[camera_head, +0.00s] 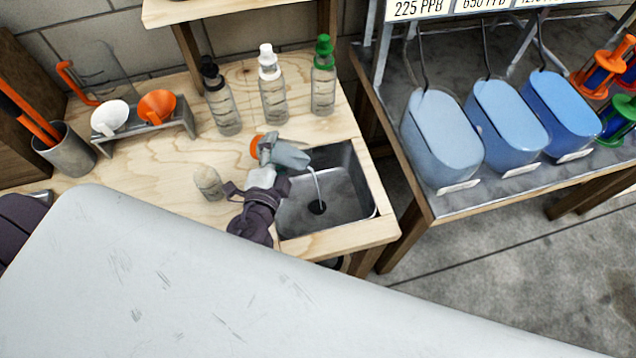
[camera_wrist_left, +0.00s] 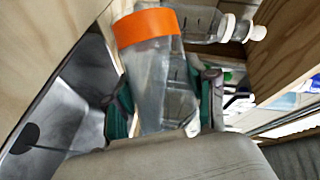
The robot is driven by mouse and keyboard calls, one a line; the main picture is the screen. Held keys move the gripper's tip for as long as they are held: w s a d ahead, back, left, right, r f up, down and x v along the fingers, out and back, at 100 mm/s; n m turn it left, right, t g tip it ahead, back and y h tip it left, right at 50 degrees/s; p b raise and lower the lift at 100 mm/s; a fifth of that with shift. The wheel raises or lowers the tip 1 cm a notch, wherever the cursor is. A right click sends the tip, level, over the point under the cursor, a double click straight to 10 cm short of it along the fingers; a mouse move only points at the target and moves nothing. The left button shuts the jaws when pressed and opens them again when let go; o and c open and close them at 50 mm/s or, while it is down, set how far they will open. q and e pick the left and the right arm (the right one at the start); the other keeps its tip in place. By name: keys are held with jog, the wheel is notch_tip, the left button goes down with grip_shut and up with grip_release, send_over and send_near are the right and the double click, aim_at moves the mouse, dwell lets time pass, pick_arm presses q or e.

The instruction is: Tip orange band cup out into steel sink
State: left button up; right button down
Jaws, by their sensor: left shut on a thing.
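The orange band cup (camera_head: 290,155) is clear and lies tipped nearly on its side above the steel sink (camera_head: 345,205). Its orange band (camera_head: 257,146) is at the left, and its other end hangs over the basin. A thin pale stream (camera_head: 318,185) falls from that end toward the dark drain (camera_head: 317,207). My left gripper (camera_head: 270,168) is shut on the cup. In the left wrist view the cup (camera_wrist_left: 148,75) sits between the green-padded fingers of the gripper (camera_wrist_left: 165,100), with the sink (camera_wrist_left: 85,85) at left. My right gripper is not in view.
Bottles with black (camera_head: 222,100), white (camera_head: 272,88) and green (camera_head: 323,78) caps stand behind. A rack with funnels (camera_head: 150,125) is at left. Blue tanks (camera_head: 440,135) fill the right bench.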

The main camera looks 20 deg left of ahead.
aim_at(286, 166)
pick_arm(q)
jog(key=shift+m, duration=0.3)
dwell(0.5)
jog(key=shift+s+d+f+m+t+b, duration=0.1)
jog(key=shift+d+f+m+t+b, duration=0.15)
jog(key=shift+d+m+t+b, duration=0.75)
dwell(1.0)
jog(key=shift+a+f+m+y+b, duration=0.25)
jog(key=shift+m+b, duration=0.25)
jog(key=shift+b, duration=0.95)
dwell(0.5)
jog(key=shift+s+d+r+m+t+b, duration=0.15)
jog(key=shift+d+r+m+b, duration=0.2)
jog(key=shift+m, duration=0.3)
jog(key=shift+d+r+m+t+b, duration=0.1)
jog(key=shift+r+m+t+b, duration=0.15)
jog(key=shift+r+m, duration=0.3)
jog(key=shift+s+d+r+m+t+b, duration=0.1)
jog(key=shift+d+r+m+b, duration=0.2)
jog(key=shift+m, duration=0.4)
dwell(1.3)
